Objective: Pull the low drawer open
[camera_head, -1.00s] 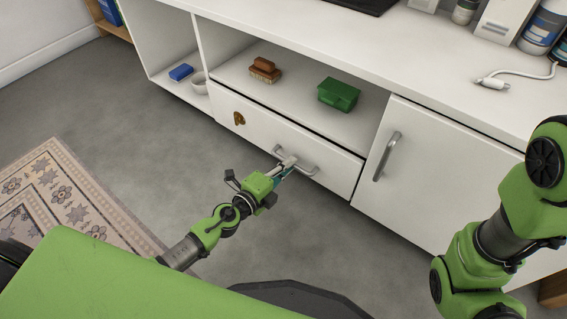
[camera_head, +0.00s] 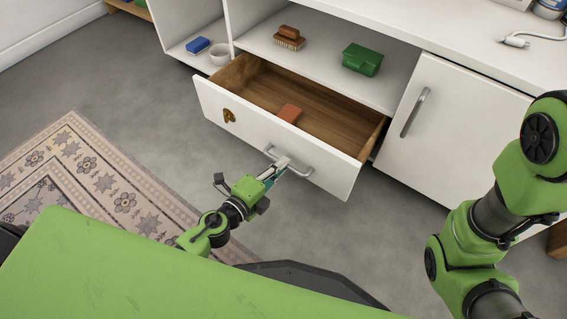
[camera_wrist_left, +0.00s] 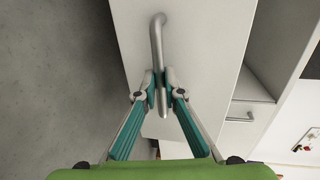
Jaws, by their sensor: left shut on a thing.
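The low drawer (camera_head: 335,178) in the white cabinet is pulled out, and its wooden inside shows. A reddish-brown block (camera_head: 289,114) lies in it. The drawer's grey bar handle (camera_head: 297,170) is on its front, and it also shows in the left wrist view (camera_wrist_left: 157,38).
A green box (camera_head: 362,59) and a brown brush (camera_head: 288,38) stand on the open shelf above the drawer. A blue sponge (camera_head: 197,45) and a white bowl (camera_head: 219,53) are at the left. A closed door (camera_head: 455,120) is at the right. The grey floor (camera_head: 300,225) before the drawer is clear.

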